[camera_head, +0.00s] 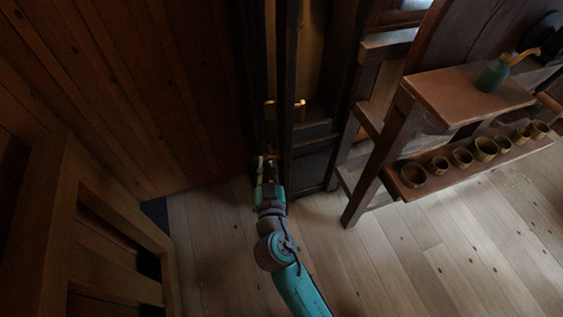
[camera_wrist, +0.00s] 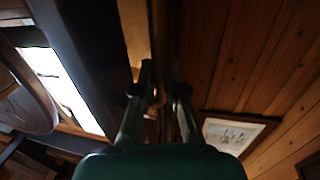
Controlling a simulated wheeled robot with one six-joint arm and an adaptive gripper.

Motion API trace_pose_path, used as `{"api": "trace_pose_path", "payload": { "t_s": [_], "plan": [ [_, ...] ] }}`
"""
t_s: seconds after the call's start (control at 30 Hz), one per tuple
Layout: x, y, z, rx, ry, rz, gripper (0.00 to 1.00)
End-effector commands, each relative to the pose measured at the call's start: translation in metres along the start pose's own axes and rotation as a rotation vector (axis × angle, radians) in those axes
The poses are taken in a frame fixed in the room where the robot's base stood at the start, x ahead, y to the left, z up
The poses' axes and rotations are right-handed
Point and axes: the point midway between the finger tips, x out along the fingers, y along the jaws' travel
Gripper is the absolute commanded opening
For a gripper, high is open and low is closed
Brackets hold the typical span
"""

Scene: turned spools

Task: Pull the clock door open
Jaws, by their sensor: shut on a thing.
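The tall dark clock case (camera_head: 345,60) stands at the top centre of the head view, with a dim brown interior behind its front. The clock door (camera_head: 289,60) shows as a narrow dark upright frame and looks partly swung out from the case; how far is hard to tell. My gripper (camera_head: 265,165) is at the door's lower part, shut on a small brass-coloured piece that appears to be the door handle. In the wrist view my gripper (camera_wrist: 164,88) has its fingers close around a thin, shadowed brownish piece, and a dark upright of the clock (camera_wrist: 85,65) runs at left.
A slatted wooden piece (camera_head: 115,215) stands at left, near the plank wall. Floor (camera_head: 390,260) is clear in front.

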Motion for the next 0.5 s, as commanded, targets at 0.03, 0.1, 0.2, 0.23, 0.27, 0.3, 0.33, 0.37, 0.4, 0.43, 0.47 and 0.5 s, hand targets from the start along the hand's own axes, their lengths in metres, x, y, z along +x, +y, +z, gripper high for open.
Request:
{"api": "trace_pose_path", "payload": {
  "t_s": [0.03, 0.1, 0.2, 0.23, 0.27, 0.3, 0.33, 0.37, 0.4, 0.43, 0.47, 0.5],
  "plan": [
    [0.0, -0.009, 0.0, -0.002, 0.0, 0.015, 0.0],
    [0.001, -0.015, 0.0, -0.003, 0.0, 0.04, 0.0],
    [0.001, -0.022, 0.001, -0.002, 0.0, 0.069, 0.0],
    [0.002, -0.024, 0.001, -0.002, -0.001, 0.077, 0.0],
    [0.002, -0.026, 0.001, -0.002, -0.001, 0.082, 0.0],
    [0.002, -0.028, 0.0, -0.002, 0.0, 0.091, 0.0],
    [0.002, -0.029, 0.0, -0.001, 0.0, 0.097, 0.0],
    [0.003, -0.03, 0.001, -0.001, 0.0, 0.101, 0.0],
    [0.003, -0.031, 0.001, -0.001, 0.0, 0.106, 0.0],
    [0.003, -0.032, 0.001, -0.002, -0.001, 0.11, 0.0],
    [0.003, -0.033, 0.001, -0.002, -0.001, 0.113, 0.0],
    [0.003, -0.033, 0.001, -0.002, -0.001, 0.115, 0.0]
  ]
}}
